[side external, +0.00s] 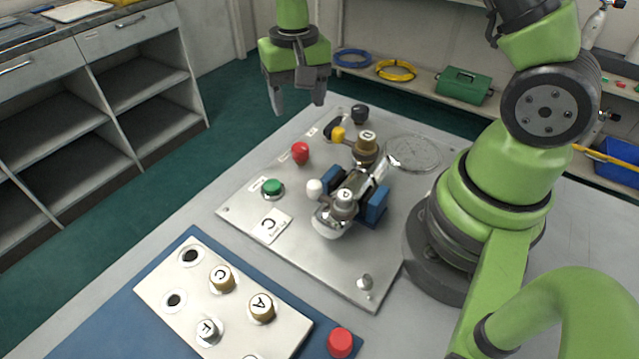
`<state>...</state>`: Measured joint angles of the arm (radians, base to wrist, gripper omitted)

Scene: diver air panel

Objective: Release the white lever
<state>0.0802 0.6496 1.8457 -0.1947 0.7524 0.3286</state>
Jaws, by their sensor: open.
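The white lever shows as a round white knob (314,188) on the metal panel (260,225), just left of a blue block (330,177). Its shaft is mostly hidden, so I cannot tell its exact position. My gripper (298,100) is open and empty. It hangs pointing down, well above and behind the panel's far left part, apart from the white knob.
A red knob (300,153), a yellow knob (338,134), a black knob (359,113) and a green button (272,187) stand on the panel. A pale tray (185,325) with lettered caps and a red button (340,342) are in front. Shelves (150,85) stand left.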

